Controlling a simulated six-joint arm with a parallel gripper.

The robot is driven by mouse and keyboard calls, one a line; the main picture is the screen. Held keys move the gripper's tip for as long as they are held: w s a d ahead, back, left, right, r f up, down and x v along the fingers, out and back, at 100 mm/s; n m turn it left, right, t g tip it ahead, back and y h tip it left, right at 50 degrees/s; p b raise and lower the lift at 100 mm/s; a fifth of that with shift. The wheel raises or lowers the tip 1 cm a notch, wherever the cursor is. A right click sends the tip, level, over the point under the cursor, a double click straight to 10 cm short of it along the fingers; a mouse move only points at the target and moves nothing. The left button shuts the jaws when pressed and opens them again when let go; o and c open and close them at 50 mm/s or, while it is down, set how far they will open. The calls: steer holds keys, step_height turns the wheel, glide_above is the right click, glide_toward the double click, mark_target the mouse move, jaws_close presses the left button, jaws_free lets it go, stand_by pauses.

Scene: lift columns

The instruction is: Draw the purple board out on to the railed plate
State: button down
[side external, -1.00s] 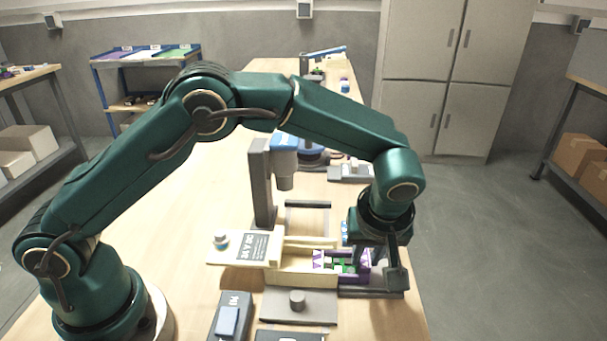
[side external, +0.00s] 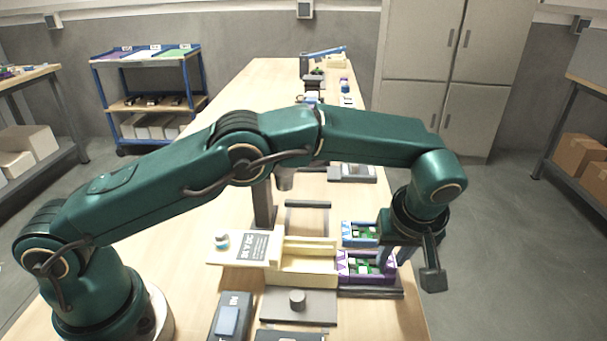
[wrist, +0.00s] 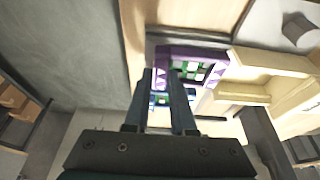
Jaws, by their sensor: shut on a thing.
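The purple board (side external: 350,268), with green and white parts on it, lies on the dark railed plate (side external: 372,293), right of the cream fixture (side external: 300,273). Its left end is close to the fixture's right side; I cannot tell whether they touch. My gripper (side external: 389,263) is shut on the board's right end. In the wrist view the fingertips (wrist: 162,73) overlap the near end of the purple board (wrist: 205,54). The exact contact is hidden by the fingers.
A blue board (side external: 358,229) lies just behind the purple one. A grey block with a round knob (side external: 297,303) sits in front of the fixture, and a dark switch box (side external: 230,317) left of that. The table's right edge is close to my gripper.

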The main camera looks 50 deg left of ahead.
steer(key=c, duration=0.8)
jaws_free()
steer(key=shift+r, duration=3)
